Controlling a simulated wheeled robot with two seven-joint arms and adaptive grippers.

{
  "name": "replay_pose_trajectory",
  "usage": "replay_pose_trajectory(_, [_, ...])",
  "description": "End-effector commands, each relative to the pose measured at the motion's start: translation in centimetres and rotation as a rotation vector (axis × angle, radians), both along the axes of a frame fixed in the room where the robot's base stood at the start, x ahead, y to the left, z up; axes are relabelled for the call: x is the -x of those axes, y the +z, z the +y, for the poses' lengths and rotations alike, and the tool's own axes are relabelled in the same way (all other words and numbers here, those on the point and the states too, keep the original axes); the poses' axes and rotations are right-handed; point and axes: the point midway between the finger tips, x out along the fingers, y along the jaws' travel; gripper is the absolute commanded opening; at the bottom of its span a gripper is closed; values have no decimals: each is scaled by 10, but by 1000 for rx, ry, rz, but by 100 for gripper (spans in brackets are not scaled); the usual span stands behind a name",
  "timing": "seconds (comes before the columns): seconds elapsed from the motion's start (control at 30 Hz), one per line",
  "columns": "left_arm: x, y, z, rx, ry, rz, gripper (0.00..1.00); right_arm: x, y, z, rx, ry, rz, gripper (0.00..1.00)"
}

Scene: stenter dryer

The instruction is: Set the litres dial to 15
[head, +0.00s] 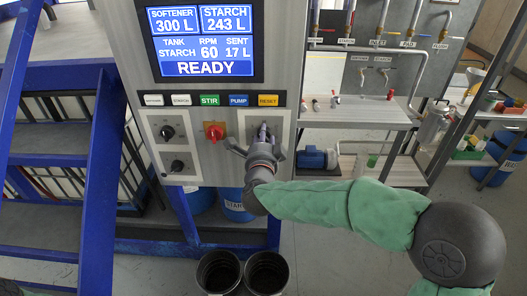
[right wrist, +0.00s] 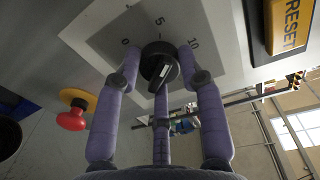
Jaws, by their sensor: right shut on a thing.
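The litres dial is a black round knob (right wrist: 158,64) on a pale plate marked 0, 5 and 10, seen in the right wrist view. A raised bar with a white line crosses the knob at a slant; I cannot tell exactly which mark it points to. No 15 mark is visible. My right gripper (right wrist: 160,78) is shut on the knob, with its purple-grey fingers around it. In the head view my right gripper (head: 262,146) covers most of the dial on the right plate of the panel (head: 283,125).
A screen (head: 205,40) reads READY above a row of labelled keys. A red switch (head: 213,132), also in the wrist view (right wrist: 72,118), and two black knobs (head: 167,132) sit left of my gripper. Two dark open containers (head: 218,270) stand below. Shelves and pipes are at right.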

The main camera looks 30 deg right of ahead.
Motion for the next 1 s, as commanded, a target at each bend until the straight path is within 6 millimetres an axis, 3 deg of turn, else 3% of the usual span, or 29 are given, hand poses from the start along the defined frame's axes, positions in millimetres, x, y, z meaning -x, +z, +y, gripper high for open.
replay_pose_trajectory(0.03, [0, -16, 0, 0, 0, 0, 0, 0, -8, 1, -40, 2, -24, 7])
replay_pose_trajectory(0.1, [0, -28, 0, 0, 0, 0, 0, 0, -8, 1, -95, 2, -58, 7])
replay_pose_trajectory(1.0, [0, -165, 0, 0, 0, 0, 0, 0, -7, 0, -824, 3, -503, 7])
